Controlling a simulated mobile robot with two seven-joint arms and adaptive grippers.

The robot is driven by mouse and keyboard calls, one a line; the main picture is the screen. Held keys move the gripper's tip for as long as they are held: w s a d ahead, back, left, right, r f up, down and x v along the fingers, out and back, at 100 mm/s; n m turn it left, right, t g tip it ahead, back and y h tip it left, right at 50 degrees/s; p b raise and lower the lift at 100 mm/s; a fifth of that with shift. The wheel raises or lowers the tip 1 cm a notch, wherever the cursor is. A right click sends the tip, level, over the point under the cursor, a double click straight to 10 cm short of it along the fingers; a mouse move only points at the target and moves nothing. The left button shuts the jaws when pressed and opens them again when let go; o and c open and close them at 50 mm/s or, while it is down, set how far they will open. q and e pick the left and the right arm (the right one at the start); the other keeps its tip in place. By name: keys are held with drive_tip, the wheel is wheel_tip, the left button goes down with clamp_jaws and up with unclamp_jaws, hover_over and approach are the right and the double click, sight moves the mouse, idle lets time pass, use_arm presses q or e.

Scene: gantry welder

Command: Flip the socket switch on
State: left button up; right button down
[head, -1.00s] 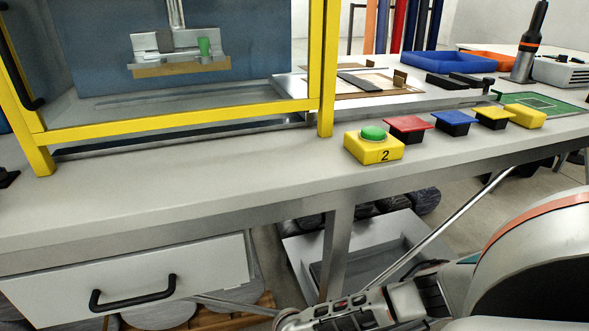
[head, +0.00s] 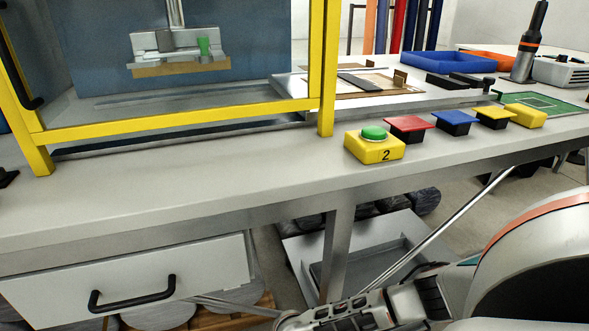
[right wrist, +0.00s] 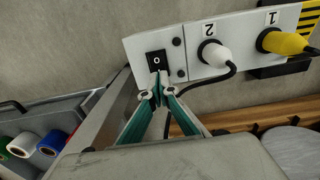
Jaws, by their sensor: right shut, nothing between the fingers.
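The socket strip (right wrist: 188,50) is a light grey panel in the right wrist view. At its left end is a black switch (right wrist: 156,62) with a white "0" mark. A white plug (right wrist: 213,53) sits in socket 2 and a yellow plug (right wrist: 281,41) in socket 1. My right gripper (right wrist: 158,88) is shut and empty, its fingertips just below the switch and overlapping its lower edge in the picture. I cannot tell whether they touch it. In the head view my right arm shows at the bottom right. My left gripper is not in view.
The workbench (head: 240,190) carries a yellow button box (head: 374,153) marked 2 and several coloured blocks. Below it are a drawer (head: 130,285) with a black handle and a grey bin (head: 385,232). Coloured rolls (right wrist: 53,143) lie at lower left in the wrist view.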

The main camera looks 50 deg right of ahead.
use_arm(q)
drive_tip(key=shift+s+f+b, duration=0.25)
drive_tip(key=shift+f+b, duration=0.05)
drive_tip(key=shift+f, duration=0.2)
use_arm(e)
drive_tip(key=shift+f, duration=0.9)
drive_tip(key=shift+w+r+p, duration=0.25)
drive_tip(key=shift+r+p, duration=0.5)
drive_tip(key=shift+r, duration=0.2)
drive_tip(key=shift+r+p, duration=0.5)
drive_tip(key=shift+r, duration=0.15)
wheel_tip(320, 180, up, 4)
drive_tip(key=p, duration=0.3)
drive_tip(key=shift+p, duration=0.3)
drive_tip(key=shift+s+r, duration=0.1)
drive_tip(key=shift+s, duration=0.2)
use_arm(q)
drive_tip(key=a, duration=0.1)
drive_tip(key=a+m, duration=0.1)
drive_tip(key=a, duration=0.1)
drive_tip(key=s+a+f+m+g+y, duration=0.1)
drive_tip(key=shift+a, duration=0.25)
use_arm(e)
drive_tip(key=shift+f, duration=0.2)
